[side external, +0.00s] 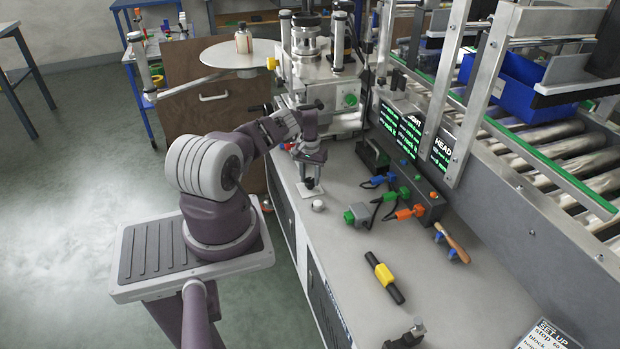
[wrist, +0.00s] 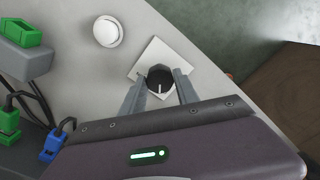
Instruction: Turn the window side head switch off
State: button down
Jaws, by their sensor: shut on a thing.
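A black rotary knob (wrist: 160,74) with a white pointer line stands on a square white plate (wrist: 150,55) in the wrist view. The pointer line faces toward my gripper's body, near the bottom of the picture. My gripper (wrist: 159,88) is shut on the knob, with one grey finger on each side. In the side external view my gripper (side external: 310,184) points down at the white plate (side external: 302,190) near the bench's left edge. There the knob is mostly hidden by the fingers. I cannot read any label on the plate.
A round white button (side external: 318,205) sits beside the plate. Coloured plugs with cables (side external: 404,213) and a black box (side external: 428,202) lie to the right. Displays with green text (side external: 409,131), one headed HEAD, stand behind. A black and yellow tool (side external: 384,275) lies on the bench.

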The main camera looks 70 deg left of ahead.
jog(key=shift+n, duration=0.8)
jog(key=c, duration=0.9)
grip_release()
jog(key=shift+r, duration=0.1)
